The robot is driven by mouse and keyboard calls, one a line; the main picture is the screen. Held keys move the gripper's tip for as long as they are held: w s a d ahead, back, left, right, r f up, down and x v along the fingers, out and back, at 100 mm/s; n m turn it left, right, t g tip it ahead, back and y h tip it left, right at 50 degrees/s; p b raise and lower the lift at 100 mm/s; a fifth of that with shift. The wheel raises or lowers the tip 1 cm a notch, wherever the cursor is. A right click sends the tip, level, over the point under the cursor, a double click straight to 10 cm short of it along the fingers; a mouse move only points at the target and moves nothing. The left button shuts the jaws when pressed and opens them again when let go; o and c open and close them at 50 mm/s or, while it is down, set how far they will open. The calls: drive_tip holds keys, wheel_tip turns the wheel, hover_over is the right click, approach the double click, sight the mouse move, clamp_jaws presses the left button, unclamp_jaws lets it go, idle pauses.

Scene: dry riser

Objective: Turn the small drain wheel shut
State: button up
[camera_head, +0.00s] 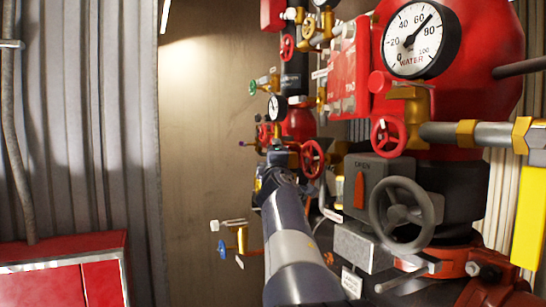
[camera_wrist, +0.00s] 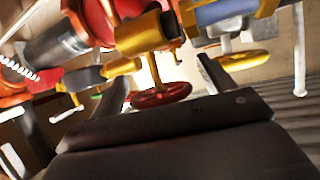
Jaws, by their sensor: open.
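Several small handwheels show on the riser, and no readable label tells me which is the drain wheel. In the wrist view a small red wheel (camera_wrist: 160,95) on a brass valve (camera_wrist: 145,35) lies ahead of my gripper (camera_wrist: 162,84), between its two dark, spread fingers. I cannot tell whether they touch it. A yellow wheel (camera_wrist: 247,60) sits to the right there. In the head view my arm reaches in to the pipework, and my gripper (camera_head: 272,152) is small and partly hidden. A red wheel (camera_head: 312,158) shows just right of it, and a blue wheel (camera_head: 221,249) lower left.
A large grey handwheel (camera_head: 402,215), a red wheel (camera_head: 388,137) and a water gauge (camera_head: 421,39) crowd the right. A red cabinet (camera_head: 62,275) stands lower left. The brown wall (camera_head: 205,130) left of the pipework is mostly clear.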

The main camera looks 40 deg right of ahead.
drive_tip(key=shift+w+d+r, duration=0.1)
drive_tip(key=shift+w+d, duration=0.1)
drive_tip(key=shift+c, duration=0.3)
drive_tip(key=c, duration=0.9)
drive_tip(key=b, duration=0.2)
drive_tip(key=shift+f+h+b, duration=0.3)
drive_tip(key=shift+h, duration=0.1)
drive_tip(key=shift+c, duration=0.2)
drive_tip(key=m+t+h+b, duration=0.1)
drive_tip(key=b, duration=0.5)
drive_tip(key=m+t+h+b, duration=0.1)
drive_tip(key=b, duration=0.6)
drive_tip(key=shift+s+a+r+h+b, duration=0.1)
drive_tip(key=shift+r+h+b, duration=0.2)
drive_tip(key=shift+r+h, duration=0.1)
drive_tip(key=shift+r+m+h+b, duration=0.15)
drive_tip(key=shift+m+h+b, duration=0.3)
drive_tip(key=shift+b, duration=0.35)
